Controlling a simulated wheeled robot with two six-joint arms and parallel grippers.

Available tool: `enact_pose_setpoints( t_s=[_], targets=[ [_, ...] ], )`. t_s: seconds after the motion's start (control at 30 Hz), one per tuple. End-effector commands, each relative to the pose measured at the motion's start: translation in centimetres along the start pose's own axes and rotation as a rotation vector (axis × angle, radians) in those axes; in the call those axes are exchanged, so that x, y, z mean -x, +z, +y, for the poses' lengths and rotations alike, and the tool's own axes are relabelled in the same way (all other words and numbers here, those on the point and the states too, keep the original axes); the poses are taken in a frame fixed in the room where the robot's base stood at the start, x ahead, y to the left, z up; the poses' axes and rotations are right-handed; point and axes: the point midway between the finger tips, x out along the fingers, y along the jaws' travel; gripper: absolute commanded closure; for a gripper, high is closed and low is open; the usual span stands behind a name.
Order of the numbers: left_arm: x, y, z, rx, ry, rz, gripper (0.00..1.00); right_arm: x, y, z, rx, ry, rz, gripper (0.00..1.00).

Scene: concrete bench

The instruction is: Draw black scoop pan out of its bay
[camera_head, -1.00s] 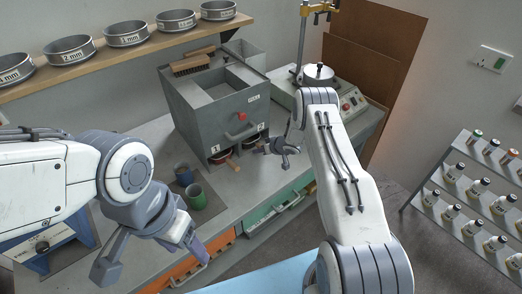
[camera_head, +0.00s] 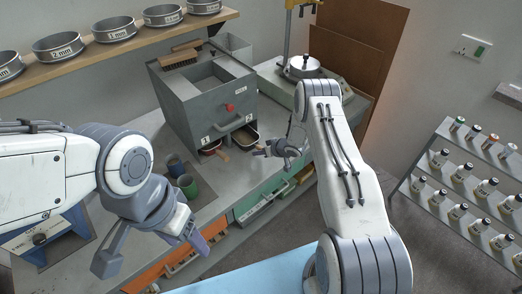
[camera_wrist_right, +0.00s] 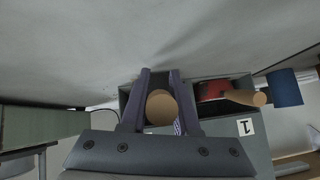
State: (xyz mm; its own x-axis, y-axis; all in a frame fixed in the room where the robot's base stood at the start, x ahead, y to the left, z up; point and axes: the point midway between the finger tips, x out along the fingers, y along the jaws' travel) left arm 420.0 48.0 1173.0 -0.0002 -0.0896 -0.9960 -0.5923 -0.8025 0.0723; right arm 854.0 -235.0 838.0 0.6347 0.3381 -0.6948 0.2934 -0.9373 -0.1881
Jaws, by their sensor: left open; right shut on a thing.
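The grey box (camera_head: 205,95) has two low bays. The black scoop pan (camera_head: 244,137), with a tan inside, sticks partly out of the right-hand bay. My right gripper (camera_head: 262,151) is in front of it, shut on the pan's handle; the handle's round wooden end (camera_wrist_right: 162,107) shows between the fingers in the right wrist view. The fingers hide most of the pan there. A red pan (camera_wrist_right: 213,90) with a wooden handle sits in the bay marked 1. My left gripper (camera_head: 150,250) is open and empty near the bench's front edge, away from the box.
A blue cup (camera_head: 175,165) and a green cup (camera_head: 188,186) stand left of the bays. A brush (camera_head: 180,58) lies on the box. Open bench lies in front of the bays.

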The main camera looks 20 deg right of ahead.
Motion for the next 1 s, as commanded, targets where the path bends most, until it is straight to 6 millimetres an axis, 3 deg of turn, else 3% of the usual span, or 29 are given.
enact_pose_setpoints(
  t_s=[0.3,0.33,0.4,0.77,1.0],
  targets=[
    [0.0,0.0,0.0,0.000,0.000,0.000,0.34,0.4,0.1,0.6,-0.004,0.005,0.003,1.00],
    [0.0,0.0,0.0,0.000,0.000,0.000,0.34,0.4,0.1,0.6,-0.004,0.005,0.003,0.63],
    [0.0,0.0,0.0,0.000,0.000,0.000,0.34,0.4,0.1,0.6,-0.004,0.005,0.003,0.36],
    [-0.1,0.0,0.0,0.000,0.000,0.000,0.34,0.5,0.1,0.4,-0.003,0.004,0.002,0.36],
    [-0.8,0.0,-0.1,0.000,0.000,0.000,0.34,3.4,0.1,0.6,-0.005,0.006,0.003,0.36]
  ],
)
